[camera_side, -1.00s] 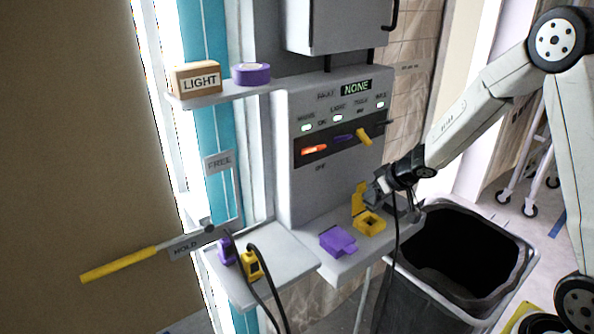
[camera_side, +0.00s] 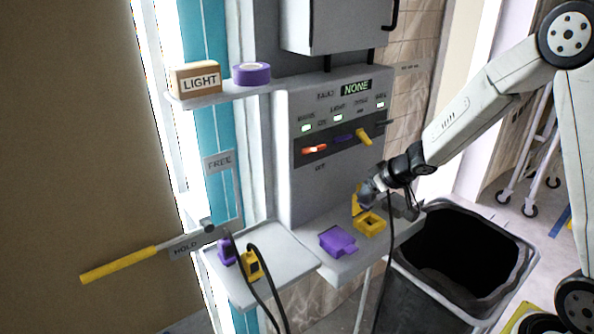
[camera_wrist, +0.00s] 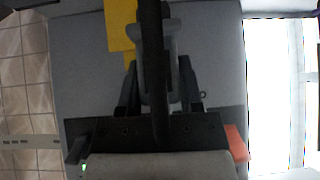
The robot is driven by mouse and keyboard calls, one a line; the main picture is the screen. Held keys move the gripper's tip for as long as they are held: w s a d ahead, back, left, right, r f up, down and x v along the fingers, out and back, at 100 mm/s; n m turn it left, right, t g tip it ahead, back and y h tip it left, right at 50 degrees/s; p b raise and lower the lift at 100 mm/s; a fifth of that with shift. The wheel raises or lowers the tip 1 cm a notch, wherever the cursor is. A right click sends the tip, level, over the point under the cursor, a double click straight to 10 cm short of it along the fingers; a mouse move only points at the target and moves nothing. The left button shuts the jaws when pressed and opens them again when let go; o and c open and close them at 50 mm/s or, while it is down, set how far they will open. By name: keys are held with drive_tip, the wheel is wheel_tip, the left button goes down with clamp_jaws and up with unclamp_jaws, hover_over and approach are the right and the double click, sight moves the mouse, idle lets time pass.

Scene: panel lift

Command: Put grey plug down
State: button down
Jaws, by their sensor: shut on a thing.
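My gripper (camera_side: 368,196) is just above the right part of the lower shelf, in front of the raised yellow lid. In the wrist view my gripper (camera_wrist: 158,85) is shut on the grey plug (camera_wrist: 172,50), which sits between the two dark fingers. A black cable runs across the middle of that view and hides part of the plug. In the side view the cable hangs from my gripper past the shelf edge. The plug is hard to make out there. The plug's lower end and any contact with the shelf are hidden.
A yellow socket (camera_side: 370,225) and a purple socket (camera_side: 338,242) sit on the shelf. A grey block (camera_side: 404,208) is at its right end. A left tray (camera_side: 290,251) holds a purple plug (camera_side: 227,251) and a yellow plug (camera_side: 252,264). A black bin (camera_side: 400,285) stands below right.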

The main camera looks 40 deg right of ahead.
drive_tip(key=s+a+r+n+g+y, duration=0.1)
drive_tip(key=s+a+r+n, duration=0.1)
drive_tip(key=a, duration=0.4)
drive_tip(key=s+a+r+n+y, duration=0.1)
drive_tip(key=s+a+n+y, duration=0.1)
drive_tip(key=a, duration=0.5)
drive_tip(key=s+a+r+n+g+y, duration=0.1)
drive_tip(key=s+a+r+n+y, duration=0.1)
drive_tip(key=s+a+n, duration=0.2)
drive_tip(key=s+a, duration=0.1)
drive_tip(key=a, duration=0.1)
drive_tip(key=shift+s+a+r+g, duration=0.3)
drive_tip(key=shift+a, duration=0.05)
drive_tip(key=w+a+f, duration=0.2)
drive_tip(key=w+f, duration=0.7)
drive_tip(key=w, duration=0.4)
drive_tip(key=shift+a+f, duration=0.15)
drive_tip(key=shift+a, duration=0.2)
drive_tip(key=shift+w+f, duration=0.1)
drive_tip(key=shift+w, duration=0.1)
